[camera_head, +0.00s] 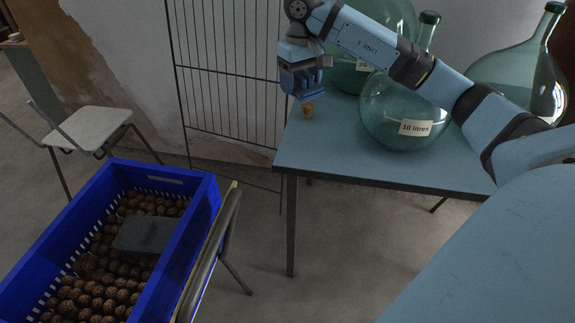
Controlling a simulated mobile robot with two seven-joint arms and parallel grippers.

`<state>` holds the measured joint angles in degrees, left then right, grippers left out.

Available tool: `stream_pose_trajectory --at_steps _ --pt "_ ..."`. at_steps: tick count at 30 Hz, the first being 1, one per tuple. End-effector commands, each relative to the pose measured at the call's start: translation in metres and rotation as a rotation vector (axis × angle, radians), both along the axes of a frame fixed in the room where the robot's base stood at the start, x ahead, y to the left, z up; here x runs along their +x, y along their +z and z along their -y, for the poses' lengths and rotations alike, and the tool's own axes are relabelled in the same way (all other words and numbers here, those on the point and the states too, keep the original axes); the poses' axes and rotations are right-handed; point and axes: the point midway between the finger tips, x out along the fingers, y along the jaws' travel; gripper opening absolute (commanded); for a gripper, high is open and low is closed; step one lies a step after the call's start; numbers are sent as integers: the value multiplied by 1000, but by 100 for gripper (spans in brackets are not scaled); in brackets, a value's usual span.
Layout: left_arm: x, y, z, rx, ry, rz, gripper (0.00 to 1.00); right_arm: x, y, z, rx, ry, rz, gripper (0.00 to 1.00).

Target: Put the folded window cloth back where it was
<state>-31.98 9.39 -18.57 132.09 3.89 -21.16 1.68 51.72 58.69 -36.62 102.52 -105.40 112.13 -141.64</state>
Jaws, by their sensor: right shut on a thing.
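My right gripper (301,68) reaches in from the right and hangs above the table's far left corner, pointing down. It is shut on a blue, layered-looking thing (310,84), which seems to be the folded window cloth. The fingers and the cloth are close in colour, so their outlines are hard to part. The held thing appears to be above the table top (330,160); I cannot tell the exact gap. A small brown cork (308,111) shows just below it. My left gripper is not in view.
Green glass demijohns stand on the table, one labelled 10 litres (385,115), another at the right (510,80). A blue crate (190,240) of walnuts with a dark grey block (147,234) stands front left. A chair (90,127) and wire grid (225,75) are behind. The table's front left is clear.

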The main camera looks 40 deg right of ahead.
Motion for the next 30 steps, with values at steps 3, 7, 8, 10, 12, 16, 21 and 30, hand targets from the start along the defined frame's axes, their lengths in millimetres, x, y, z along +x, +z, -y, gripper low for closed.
stream_pose_trajectory --at_steps 3,7,8,10,12,16,21,30 --pt "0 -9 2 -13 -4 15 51 -2 0 10 -1 2 2 46" --pt "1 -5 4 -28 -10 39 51 -3 -5 13 -1 4 -1 46" --pt "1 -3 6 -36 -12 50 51 -3 -9 13 -1 5 -2 46" --pt "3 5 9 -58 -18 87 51 -4 -25 13 1 5 -5 46" --pt "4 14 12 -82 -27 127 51 -4 -44 13 1 5 -5 46" --pt "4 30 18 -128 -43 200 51 -4 -80 13 1 6 -5 46" --pt "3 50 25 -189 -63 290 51 -4 -123 13 0 5 -4 46" --pt "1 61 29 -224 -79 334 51 -3 -154 13 -1 4 0 46"
